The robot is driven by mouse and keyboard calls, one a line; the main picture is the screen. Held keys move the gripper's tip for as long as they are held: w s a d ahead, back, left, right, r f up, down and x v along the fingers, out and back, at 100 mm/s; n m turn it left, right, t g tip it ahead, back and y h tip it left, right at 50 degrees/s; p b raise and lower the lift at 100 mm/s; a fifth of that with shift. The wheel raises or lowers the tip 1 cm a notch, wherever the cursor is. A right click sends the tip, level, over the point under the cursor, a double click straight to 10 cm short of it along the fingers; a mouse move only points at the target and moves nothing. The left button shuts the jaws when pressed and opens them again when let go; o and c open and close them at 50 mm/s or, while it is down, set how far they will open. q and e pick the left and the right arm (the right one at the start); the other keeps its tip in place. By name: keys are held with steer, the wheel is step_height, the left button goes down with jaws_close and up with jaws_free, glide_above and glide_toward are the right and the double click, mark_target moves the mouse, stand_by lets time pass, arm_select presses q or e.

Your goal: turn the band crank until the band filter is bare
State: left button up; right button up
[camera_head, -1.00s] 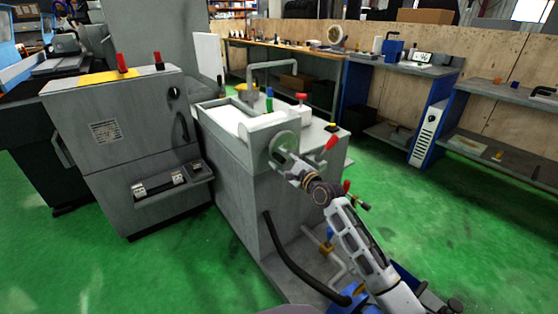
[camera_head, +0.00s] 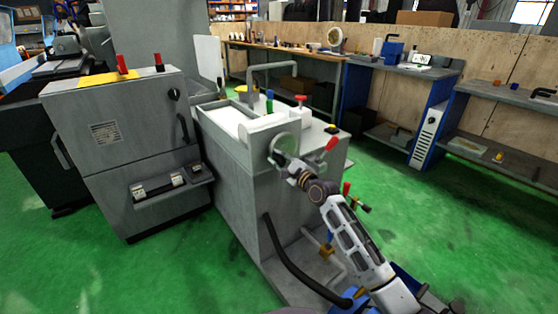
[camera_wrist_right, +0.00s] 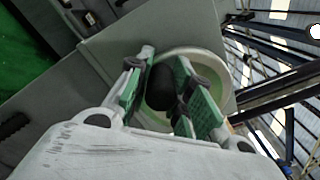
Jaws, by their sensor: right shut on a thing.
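The band crank (camera_head: 284,141) is a pale round disc on the front right side of the grey filter cabinet (camera_head: 233,177). In the right wrist view the crank disc (camera_wrist_right: 213,65) lies behind my fingers, and its black knob (camera_wrist_right: 161,86) sits between the green finger pads. My right gripper (camera_head: 278,160) is shut on the knob at the disc's lower left; it also shows in the right wrist view (camera_wrist_right: 168,95). White band filter (camera_head: 229,114) material shows in the open top of the cabinet. My left gripper is not in view.
A grey machine cabinet (camera_head: 120,150) stands at the left. A black hose (camera_head: 285,265) runs down the front. Green floor (camera_head: 440,230) is clear at the right.

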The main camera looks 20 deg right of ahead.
jaws_close()
steer(key=shift+f+n, duration=0.15)
steer(key=shift+n, duration=0.25)
